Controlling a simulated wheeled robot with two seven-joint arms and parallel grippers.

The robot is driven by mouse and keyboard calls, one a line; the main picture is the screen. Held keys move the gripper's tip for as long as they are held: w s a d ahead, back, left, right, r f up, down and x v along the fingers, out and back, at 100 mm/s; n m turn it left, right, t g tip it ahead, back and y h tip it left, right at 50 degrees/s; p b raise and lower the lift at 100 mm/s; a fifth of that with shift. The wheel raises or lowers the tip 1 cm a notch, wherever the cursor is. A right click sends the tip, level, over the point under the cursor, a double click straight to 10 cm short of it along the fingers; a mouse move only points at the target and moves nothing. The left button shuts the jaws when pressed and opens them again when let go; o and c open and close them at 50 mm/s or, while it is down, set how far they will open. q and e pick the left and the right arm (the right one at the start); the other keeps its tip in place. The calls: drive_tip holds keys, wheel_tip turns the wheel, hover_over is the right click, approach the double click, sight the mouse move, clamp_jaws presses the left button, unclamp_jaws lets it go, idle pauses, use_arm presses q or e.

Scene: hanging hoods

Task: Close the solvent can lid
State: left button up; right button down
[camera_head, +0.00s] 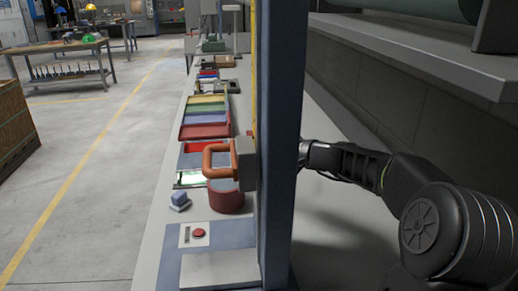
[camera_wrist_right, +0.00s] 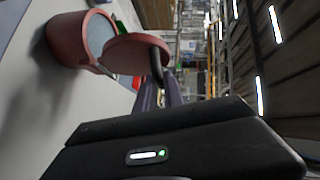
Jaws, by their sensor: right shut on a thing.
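The solvent can (camera_head: 226,200) is a red-brown round can on the bench, left of a dark blue post. In the right wrist view the can (camera_wrist_right: 70,42) has an open mouth at upper left. In the head view my right arm (camera_head: 345,162) reaches in from the right and the post hides the gripper. My left gripper is not in view.
The blue post (camera_head: 281,120) stands close in front, carrying an orange pull handle (camera_head: 218,160) on a grey block. A panel with a red button (camera_head: 198,233) lies nearer on the bench. Several coloured trays (camera_head: 205,117) lie behind. A shelf (camera_head: 430,45) overhangs at upper right.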

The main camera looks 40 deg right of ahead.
drive_tip(key=c, duration=1.5)
unclamp_jaws()
drive_tip(key=shift+o, duration=0.2)
drive_tip(key=v, duration=0.8)
drive_tip(key=shift+w, duration=0.1)
